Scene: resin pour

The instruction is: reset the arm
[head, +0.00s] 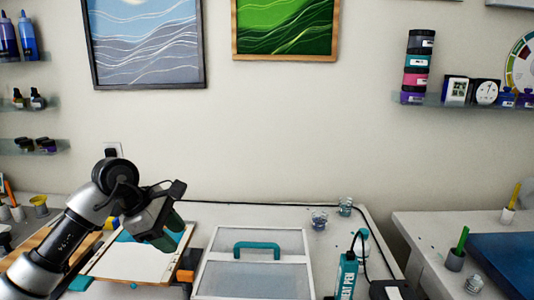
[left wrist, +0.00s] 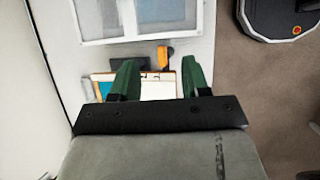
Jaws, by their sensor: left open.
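My left arm comes in from the left in the head view, bent at the elbow. Its gripper (head: 165,238) hangs above the table near a white panel in a wooden-edged frame (head: 132,262). In the left wrist view the two green fingers of that gripper (left wrist: 158,78) stand apart with nothing between them. The framed panel (left wrist: 158,91) shows beyond and below the fingers there. My right gripper is in neither view.
A white-framed lidded box (head: 305,262) with a teal handle (head: 257,246) stands right of the gripper. A teal heat pen (head: 347,275) is upright beside it. Small clear jars (head: 320,219) sit behind. Wall shelves (head: 450,101) hold bottles and instruments. Another table (head: 415,235) stands at right.

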